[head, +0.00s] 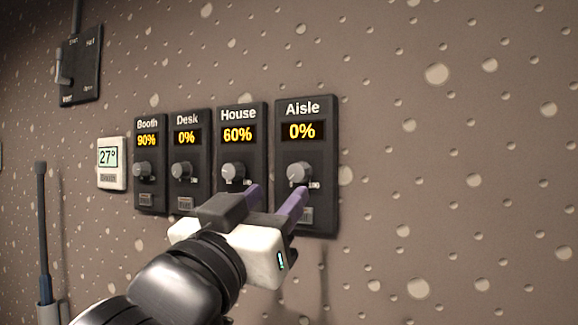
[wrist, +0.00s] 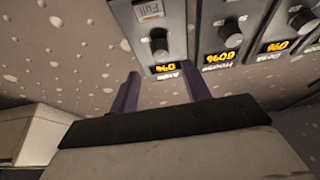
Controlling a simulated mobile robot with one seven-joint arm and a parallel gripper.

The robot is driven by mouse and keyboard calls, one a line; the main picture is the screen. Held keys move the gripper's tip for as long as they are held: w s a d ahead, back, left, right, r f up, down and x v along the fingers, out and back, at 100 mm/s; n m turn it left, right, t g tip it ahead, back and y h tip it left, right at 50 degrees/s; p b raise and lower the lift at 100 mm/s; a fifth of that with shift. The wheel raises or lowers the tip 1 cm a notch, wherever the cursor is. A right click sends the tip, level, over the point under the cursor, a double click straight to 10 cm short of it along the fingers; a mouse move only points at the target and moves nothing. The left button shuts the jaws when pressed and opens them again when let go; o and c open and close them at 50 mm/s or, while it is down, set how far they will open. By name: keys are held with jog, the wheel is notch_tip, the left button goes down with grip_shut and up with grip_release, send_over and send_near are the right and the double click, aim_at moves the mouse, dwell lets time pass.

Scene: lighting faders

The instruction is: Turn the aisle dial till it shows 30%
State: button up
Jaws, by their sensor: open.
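The aisle panel (head: 321,140) is the rightmost of the row of dark panels in the head view. Its display (head: 302,131) reads 0%, and the grey aisle dial (head: 298,173) sits below the display. My gripper (head: 277,194) is open and empty, its two purple fingers pointing at the wall just below and left of the aisle dial. In the wrist view the panels look upside down. There the aisle dial (wrist: 159,42) lies beyond the fingertips of my gripper (wrist: 164,76), apart from them. The fingers and palm hide part of the wall below the panels.
The house panel (head: 258,146) reads 60%, the desk panel (head: 203,155) 0% and the booth panel (head: 157,158) 90%. A thermostat (head: 111,178) shows 27°. A switch box (head: 88,66) is at the upper left. The wall right of the aisle panel is clear.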

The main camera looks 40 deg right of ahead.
aim_at(295, 174)
jog(key=p+x, duration=0.1)
jog(key=x, duration=0.5)
jog(key=shift+w+d+r+p, duration=0.1)
jog(key=shift+w+d+p, duration=0.05)
jog(key=shift+p, duration=0.2)
jog(key=c, duration=1)
